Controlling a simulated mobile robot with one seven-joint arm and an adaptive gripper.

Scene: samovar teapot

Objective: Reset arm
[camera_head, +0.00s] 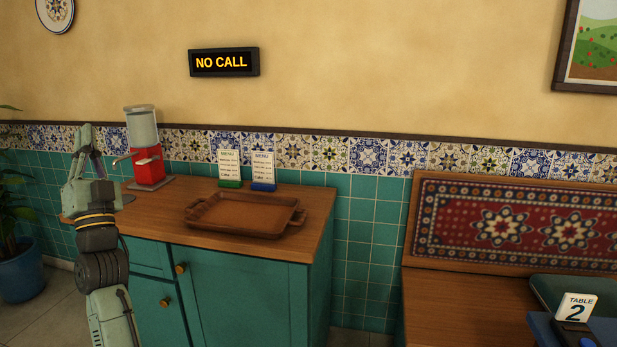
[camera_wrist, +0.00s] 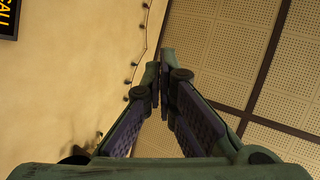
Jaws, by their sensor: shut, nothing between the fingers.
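My gripper (camera_head: 87,130) points upward at the left of the head view, in front of the counter's left end. Its fingers are together with nothing between them. In the wrist view my gripper (camera_wrist: 160,75) shows its fingertips meeting, against the wall and the perforated ceiling panels. My arm rises from the bottom left and hides part of the cabinet front.
A teal cabinet (camera_head: 240,290) with a wooden top bears a brown tray (camera_head: 240,232), a red dispenser (camera_head: 149,167) and two menu cards (camera_head: 229,172). A potted plant (camera_head: 20,270) stands left. A bench (camera_head: 470,285) and a table-2 sign (camera_head: 574,307) are right.

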